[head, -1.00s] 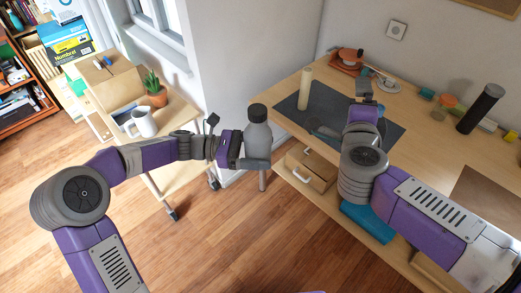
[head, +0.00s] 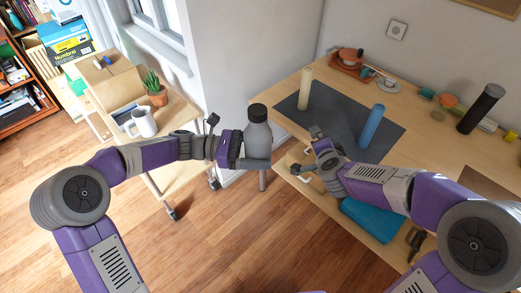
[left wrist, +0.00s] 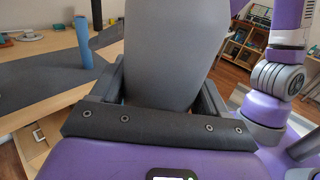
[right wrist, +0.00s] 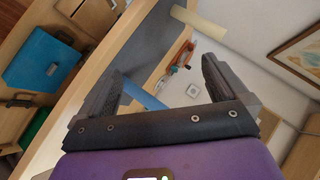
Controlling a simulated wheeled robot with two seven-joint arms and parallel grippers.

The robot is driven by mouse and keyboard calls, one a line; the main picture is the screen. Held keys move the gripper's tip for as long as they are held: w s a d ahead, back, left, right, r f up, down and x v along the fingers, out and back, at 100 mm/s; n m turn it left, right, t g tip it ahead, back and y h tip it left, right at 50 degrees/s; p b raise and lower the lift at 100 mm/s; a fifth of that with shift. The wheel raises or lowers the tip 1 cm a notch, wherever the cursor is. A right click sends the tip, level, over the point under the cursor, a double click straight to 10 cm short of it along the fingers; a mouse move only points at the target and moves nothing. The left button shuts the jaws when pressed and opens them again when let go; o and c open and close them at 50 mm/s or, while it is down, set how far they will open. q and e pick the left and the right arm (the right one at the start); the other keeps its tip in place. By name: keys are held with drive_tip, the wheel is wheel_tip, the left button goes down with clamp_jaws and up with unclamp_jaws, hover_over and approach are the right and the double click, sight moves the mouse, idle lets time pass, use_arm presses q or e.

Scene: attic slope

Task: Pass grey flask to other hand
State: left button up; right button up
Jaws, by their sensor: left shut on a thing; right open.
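The grey flask (head: 258,132), with a dark cap, is upright in my left gripper (head: 254,162), in the gap between the shelf cart and the desk. In the left wrist view the flask (left wrist: 175,55) fills the space between the fingers, and its top is cut off. My right gripper (head: 307,152) is open and empty near the desk's front edge, to the right of the flask and apart from it. In the right wrist view its two fingers (right wrist: 160,85) stand apart with nothing between them, and the flask does not show.
The desk (head: 420,150) holds a dark mat (head: 335,115) with a cream cylinder (head: 305,90) and a blue cylinder (head: 372,127). A black cylinder (head: 481,108) stands further right. A cart with a white mug (head: 144,122) and potted plant (head: 155,90) is left. Open floor lies in front.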

drive_tip(key=s+a+f+n+g+y, duration=0.1)
drive_tip(key=s+a+f+n+g, duration=0.25)
drive_tip(key=f, duration=0.75)
drive_tip(key=s+a+f+n+g+y, duration=0.2)
drive_tip(key=s+f+n, duration=0.15)
drive_tip(key=f, duration=0.75)
use_arm(q)
drive_tip(key=shift+r, duration=0.1)
drive_tip(key=o, duration=0.7)
drive_tip(key=c, duration=0.5)
use_arm(e)
drive_tip(key=s+a+f+n+g+y, duration=0.1)
drive_tip(key=s+a+f+n+g, duration=0.1)
drive_tip(key=s+f, duration=0.4)
drive_tip(key=s+a+f+n+g+y, duration=0.1)
drive_tip(key=s+a+f+n+g, duration=0.1)
drive_tip(key=s+f, duration=0.4)
drive_tip(key=s+a+g, duration=0.1)
drive_tip(key=s+a, duration=0.1)
drive_tip(key=s, duration=0.3)
drive_tip(key=shift+f+y, duration=0.3)
drive_tip(key=shift+y, duration=0.1)
drive_tip(key=shift+a+g, duration=0.1)
drive_tip(key=shift+g, duration=0.15)
